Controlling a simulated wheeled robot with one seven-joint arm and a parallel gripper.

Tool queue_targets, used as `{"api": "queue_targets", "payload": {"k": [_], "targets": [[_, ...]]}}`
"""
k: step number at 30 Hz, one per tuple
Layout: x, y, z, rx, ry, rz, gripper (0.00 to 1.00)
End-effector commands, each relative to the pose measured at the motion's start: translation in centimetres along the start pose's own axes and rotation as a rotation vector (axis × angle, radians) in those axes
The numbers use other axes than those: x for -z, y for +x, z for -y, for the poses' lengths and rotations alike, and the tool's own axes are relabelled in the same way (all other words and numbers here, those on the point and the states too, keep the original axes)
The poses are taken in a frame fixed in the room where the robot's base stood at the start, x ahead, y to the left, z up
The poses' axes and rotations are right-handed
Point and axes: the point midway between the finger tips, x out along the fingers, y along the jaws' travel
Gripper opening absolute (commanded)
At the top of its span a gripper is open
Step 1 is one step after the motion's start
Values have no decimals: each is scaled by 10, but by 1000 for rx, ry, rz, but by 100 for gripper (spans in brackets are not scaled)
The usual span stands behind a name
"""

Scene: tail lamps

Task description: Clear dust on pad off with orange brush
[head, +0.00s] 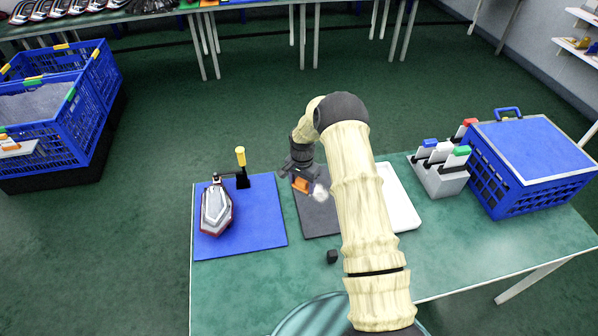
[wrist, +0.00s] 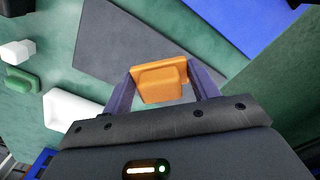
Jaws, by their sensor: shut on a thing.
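My gripper (head: 301,178) is shut on the orange brush (head: 302,185), over the grey pad (head: 318,219). In the wrist view the orange end of the brush (wrist: 160,82) sits between both fingers (wrist: 162,88). A pale blurred part shows beside the orange in the head view; I cannot tell whether it is the brush's head or dust. The pad (wrist: 110,45) lies dark and flat behind the brush in the wrist view. My arm hides part of the pad, and no dust can be made out clearly. Whether the brush touches the pad cannot be told.
Left of the pad, a blue mat (head: 262,222) bears a tail lamp (head: 215,209) and a yellow-handled clamp (head: 241,166). To the right are a white tray (head: 401,205), a brush rack (head: 440,180) and a blue crate (head: 530,165). A small black block (head: 332,256) lies in front.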

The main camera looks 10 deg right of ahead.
Motion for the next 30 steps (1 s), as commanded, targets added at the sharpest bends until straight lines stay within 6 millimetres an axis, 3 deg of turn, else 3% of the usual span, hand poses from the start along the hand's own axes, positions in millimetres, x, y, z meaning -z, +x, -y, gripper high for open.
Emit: {"api": "queue_targets", "payload": {"k": [17, 30], "targets": [[0, 3, 0, 0, 0, 0, 41], [0, 40, 0, 0, 0, 1, 41]]}}
